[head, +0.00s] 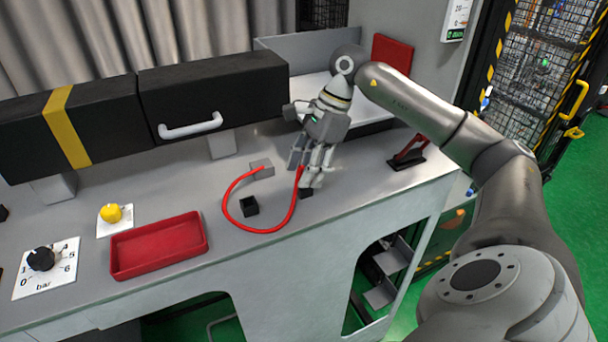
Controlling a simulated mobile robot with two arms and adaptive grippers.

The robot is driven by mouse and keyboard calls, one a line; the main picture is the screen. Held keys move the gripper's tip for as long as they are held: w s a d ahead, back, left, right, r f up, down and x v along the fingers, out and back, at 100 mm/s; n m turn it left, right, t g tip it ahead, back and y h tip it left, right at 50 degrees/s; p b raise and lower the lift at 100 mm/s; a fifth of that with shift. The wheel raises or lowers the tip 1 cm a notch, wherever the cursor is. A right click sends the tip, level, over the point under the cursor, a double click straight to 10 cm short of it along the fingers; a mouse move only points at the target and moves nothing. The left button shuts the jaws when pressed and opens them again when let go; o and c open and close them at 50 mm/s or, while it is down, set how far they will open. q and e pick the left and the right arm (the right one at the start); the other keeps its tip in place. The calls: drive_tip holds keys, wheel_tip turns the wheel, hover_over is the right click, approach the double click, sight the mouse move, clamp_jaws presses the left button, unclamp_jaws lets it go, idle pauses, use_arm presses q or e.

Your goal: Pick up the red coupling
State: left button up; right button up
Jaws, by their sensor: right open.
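A red hose (229,205) loops on the grey bench from a small grey block (262,168) round to the fingers of my right gripper (305,172). My right gripper points down over the bench with its fingers apart, so it is open. The hose's upper right end rises between or just beside the fingers. I cannot make out a separate red coupling there; the fingers partly cover that end. I cannot tell whether they touch it. My left gripper is not in view.
A small black block (249,206) stands inside the hose loop, and another dark block (306,192) is under the fingers. A red tray (158,246), yellow knob (111,213) and black dial (41,259) are left. A black box with a handle (190,126) stands behind. A red lever (408,152) is right.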

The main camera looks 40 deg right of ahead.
drive_tip(key=c, duration=0.9)
drive_tip(key=shift+o, duration=0.2)
